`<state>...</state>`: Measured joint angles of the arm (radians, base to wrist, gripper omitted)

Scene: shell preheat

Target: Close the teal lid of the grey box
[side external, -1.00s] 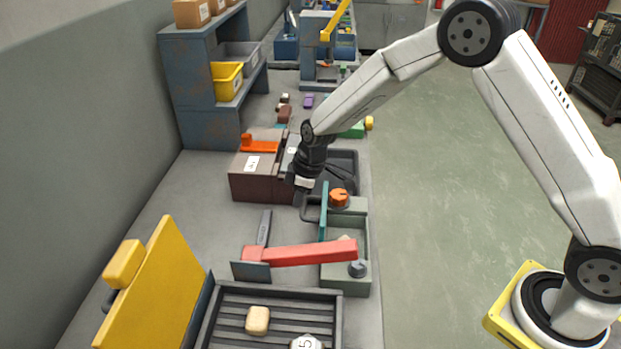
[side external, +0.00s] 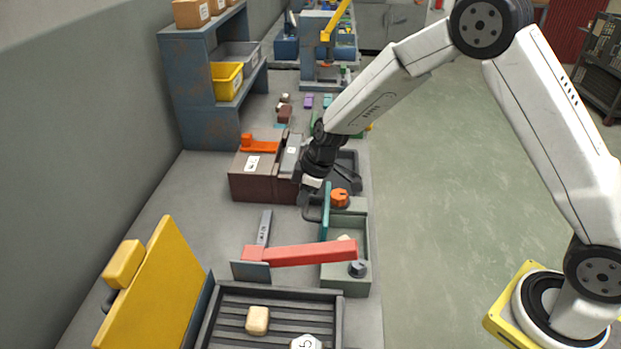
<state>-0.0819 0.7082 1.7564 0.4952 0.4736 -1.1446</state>
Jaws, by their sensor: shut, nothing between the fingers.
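The teal lid (side external: 326,212) stands open, roughly upright, along the left side of the grey-green box (side external: 363,240). A dark loop handle (side external: 309,215) sticks out on the lid's left side. A small cream object (side external: 345,238) lies inside the box, partly hidden by a red bar. My gripper (side external: 303,199) is shut and empty. It points down at the lid's far left end, close to the handle; I cannot tell if it touches.
An orange knob (side external: 340,197) and a dark knob (side external: 357,268) sit on the box. The red bar (side external: 300,254) crosses the box's near part. A brown box (side external: 258,185) stands behind left. A slatted tray (side external: 277,322) and raised yellow panel (side external: 150,295) are in front.

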